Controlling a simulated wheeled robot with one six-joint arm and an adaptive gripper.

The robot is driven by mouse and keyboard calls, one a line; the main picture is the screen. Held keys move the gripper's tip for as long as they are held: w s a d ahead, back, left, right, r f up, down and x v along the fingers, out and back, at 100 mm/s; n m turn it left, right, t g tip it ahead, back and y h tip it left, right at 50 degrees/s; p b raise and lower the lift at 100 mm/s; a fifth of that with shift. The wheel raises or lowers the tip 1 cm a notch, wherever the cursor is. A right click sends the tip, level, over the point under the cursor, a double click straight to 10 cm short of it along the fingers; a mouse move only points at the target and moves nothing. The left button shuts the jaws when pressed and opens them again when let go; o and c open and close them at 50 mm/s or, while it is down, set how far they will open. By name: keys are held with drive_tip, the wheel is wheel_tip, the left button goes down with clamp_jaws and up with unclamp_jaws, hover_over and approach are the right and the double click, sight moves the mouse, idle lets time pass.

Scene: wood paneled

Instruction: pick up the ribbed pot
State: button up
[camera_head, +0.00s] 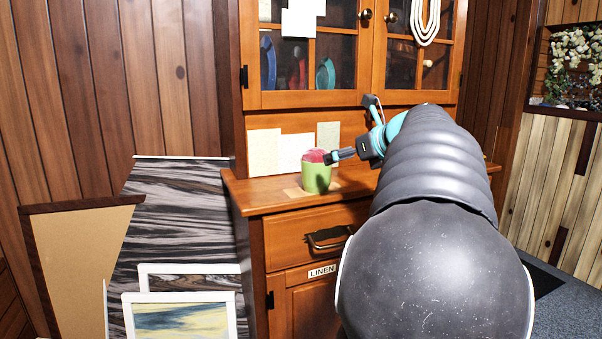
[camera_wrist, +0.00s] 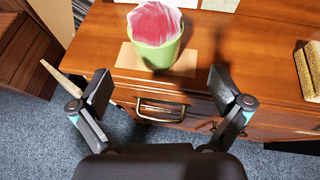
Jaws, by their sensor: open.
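A green pot (camera_head: 316,179) with pink and white contents stands upright on the wooden cabinet top, near its left end. I cannot make out ribs on it. In the wrist view the same pot (camera_wrist: 154,50) stands on a tan mat, beyond and between my fingers. My gripper (camera_wrist: 160,92) is open and empty, its two fingers spread wide on either side with the pot apart from them. In the head view my gripper (camera_head: 338,156) is just right of the pot, near its rim height, and partly overlaps it in the picture.
The cabinet top (camera_wrist: 230,60) has bare wood around the tan mat (camera_head: 295,193). Glass doors (camera_head: 335,55) stand above and a drawer handle (camera_wrist: 160,110) below. Papers (camera_head: 264,150) lean behind the pot. A yellowish block (camera_wrist: 309,70) is at the far right in the wrist view. Framed pictures (camera_head: 180,314) lean left.

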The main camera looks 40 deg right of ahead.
sight(316, 166)
drive_tip(key=x, duration=0.8)
drive_tip(key=b+x, duration=0.1)
drive_tip(key=x, duration=0.2)
drive_tip(key=shift+w+a+f, duration=0.1)
drive_tip(key=shift+w+a, duration=0.15)
drive_tip(key=shift+w, duration=0.15)
drive_tip(key=c, duration=1.3)
